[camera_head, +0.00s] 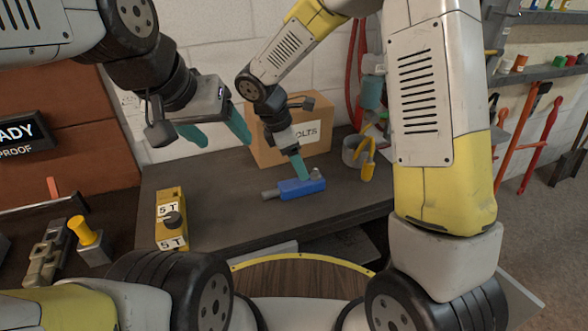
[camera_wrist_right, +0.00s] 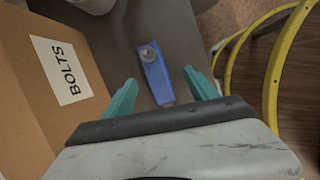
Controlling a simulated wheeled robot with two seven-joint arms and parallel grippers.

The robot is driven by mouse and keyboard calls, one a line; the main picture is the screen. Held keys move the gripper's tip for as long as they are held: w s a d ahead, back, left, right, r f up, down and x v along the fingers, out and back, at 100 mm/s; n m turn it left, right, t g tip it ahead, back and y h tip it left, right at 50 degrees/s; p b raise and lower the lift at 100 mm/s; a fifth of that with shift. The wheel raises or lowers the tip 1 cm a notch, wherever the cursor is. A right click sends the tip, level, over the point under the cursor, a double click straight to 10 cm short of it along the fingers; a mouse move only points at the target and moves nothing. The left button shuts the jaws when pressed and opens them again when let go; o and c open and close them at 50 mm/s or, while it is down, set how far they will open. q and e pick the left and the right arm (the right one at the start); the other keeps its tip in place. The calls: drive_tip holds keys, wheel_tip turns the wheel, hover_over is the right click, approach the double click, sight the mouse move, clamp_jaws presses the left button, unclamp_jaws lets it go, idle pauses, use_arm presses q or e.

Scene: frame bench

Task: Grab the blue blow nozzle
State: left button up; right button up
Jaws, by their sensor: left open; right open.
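The blue blow nozzle (camera_head: 300,188) lies on the dark bench top, in front of the cardboard box. It has a grey round fitting on top and a grey end at its left. My right gripper (camera_head: 304,178) is just above it; in the head view its fingers overlap into one. In the right wrist view the nozzle (camera_wrist_right: 157,77) shows between the two teal fingers of my open right gripper (camera_wrist_right: 160,76), with no clear contact. My left gripper (camera_head: 225,143) is open and empty, raised above the bench to the left of the nozzle.
The cardboard box (camera_head: 262,150) labelled BOLTS stands close behind the nozzle; it fills the left of the wrist view (camera_wrist_right: 40,95). A yellow 5 T block (camera_head: 171,205) stands at the bench's left. A grey holder with a yellow-handled tool (camera_head: 368,170) is at right.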

sight(299, 182)
drive_tip(key=shift+w+a+f+n, duration=0.25)
drive_tip(key=shift+a+f+n, duration=0.45)
drive_tip(key=shift+a+f, duration=0.45)
drive_tip(key=shift+f, duration=0.45)
drive_tip(key=x, duration=0.7)
drive_tip(key=shift+w+d, duration=0.15)
drive_tip(key=shift+d, duration=0.1)
clamp_jaws()
